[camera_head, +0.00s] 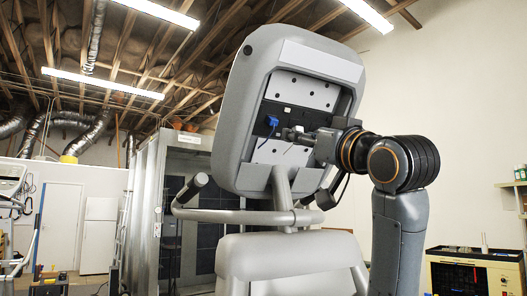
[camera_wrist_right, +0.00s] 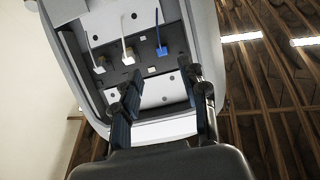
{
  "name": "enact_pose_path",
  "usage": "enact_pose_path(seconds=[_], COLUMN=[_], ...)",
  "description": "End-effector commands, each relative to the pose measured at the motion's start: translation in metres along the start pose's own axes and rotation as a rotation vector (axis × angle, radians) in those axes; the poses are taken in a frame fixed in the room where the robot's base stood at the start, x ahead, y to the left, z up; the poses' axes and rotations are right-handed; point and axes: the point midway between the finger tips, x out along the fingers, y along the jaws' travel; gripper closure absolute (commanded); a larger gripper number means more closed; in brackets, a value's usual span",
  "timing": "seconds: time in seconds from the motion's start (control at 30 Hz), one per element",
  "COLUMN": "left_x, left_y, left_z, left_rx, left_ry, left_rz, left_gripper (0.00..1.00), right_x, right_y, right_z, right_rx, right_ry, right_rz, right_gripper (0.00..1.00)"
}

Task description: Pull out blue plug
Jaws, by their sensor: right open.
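The blue plug (camera_head: 272,121) sits in the dark strip inside the open back of the grey console (camera_head: 232,110). In the right wrist view the blue plug (camera_wrist_right: 162,50) has a blue cable running up from it. My right gripper (camera_head: 289,134) reaches in from the right, just below and right of the plug in the head view. In the wrist view its two fingers (camera_wrist_right: 165,82) are spread apart with nothing between them, and the plug lies beyond the tips. It looks apart from the plug. My left gripper is not in view.
A white plug (camera_wrist_right: 129,58) and a yellowish plug (camera_wrist_right: 99,67), each with a cable, sit left of the blue plug in the wrist view. The console's raised rim surrounds the recess. A grey handlebar (camera_head: 235,216) stands below the console.

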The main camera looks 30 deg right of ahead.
Motion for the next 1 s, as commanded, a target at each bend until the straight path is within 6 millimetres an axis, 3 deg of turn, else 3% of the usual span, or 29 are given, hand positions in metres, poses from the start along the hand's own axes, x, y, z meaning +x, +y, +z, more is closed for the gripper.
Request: enact_pose_path(seconds=[0.17, 0.4, 0.5, 0.63, 0.83, 1.0], left_x=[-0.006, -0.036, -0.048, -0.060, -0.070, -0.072], left_y=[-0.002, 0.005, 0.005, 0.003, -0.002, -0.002], left_z=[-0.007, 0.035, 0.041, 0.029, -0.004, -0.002], left_rx=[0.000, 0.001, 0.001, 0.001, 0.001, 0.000], left_ry=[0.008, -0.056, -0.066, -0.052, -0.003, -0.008], left_rz=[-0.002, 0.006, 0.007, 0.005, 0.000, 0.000], left_gripper=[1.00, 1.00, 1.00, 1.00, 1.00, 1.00], right_x=[0.010, 0.059, 0.081, 0.106, 0.130, 0.136], right_y=[0.001, 0.001, 0.001, 0.001, 0.001, 0.001], right_z=[-0.005, -0.007, -0.007, -0.006, -0.005, -0.003], right_rx=[0.003, 0.003, 0.003, 0.002, 0.002, 0.001], right_ry=[0.005, 0.001, 0.000, 0.001, 0.003, 0.005], right_rz=[0.001, 0.001, 0.000, 0.001, 0.000, 0.000], right_gripper=[0.57, 0.57, 0.57, 0.57, 0.57, 0.57])
